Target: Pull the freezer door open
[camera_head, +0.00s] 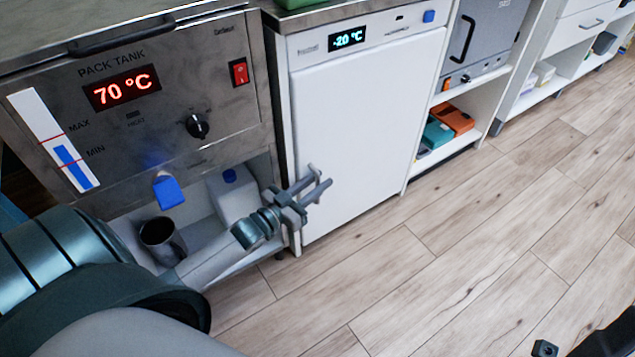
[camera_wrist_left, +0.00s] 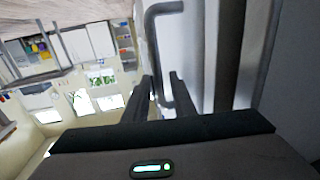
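The freezer (camera_head: 358,105) is a white upright cabinet under the counter, with a -20 °C display, and its door looks shut. My left gripper (camera_head: 324,178) is at the lower left of the door front, fingers pointing right. In the left wrist view a grey bar handle (camera_wrist_left: 153,55) runs down between the two fingers of the left gripper (camera_wrist_left: 160,88). The fingers stand apart, with a gap to the handle on at least one side. In the head view the handle cannot be told from the gripper. A dark part at the bottom right may be my right gripper (camera_head: 604,343), cut off.
A steel pack tank (camera_head: 150,95) showing 70 °C stands left of the freezer, with a blue tap (camera_head: 168,191), a metal cup (camera_head: 162,240) and a white canister (camera_head: 236,196) below. Shelves (camera_head: 462,150) stand right. The wooden floor (camera_head: 450,240) before the freezer is clear.

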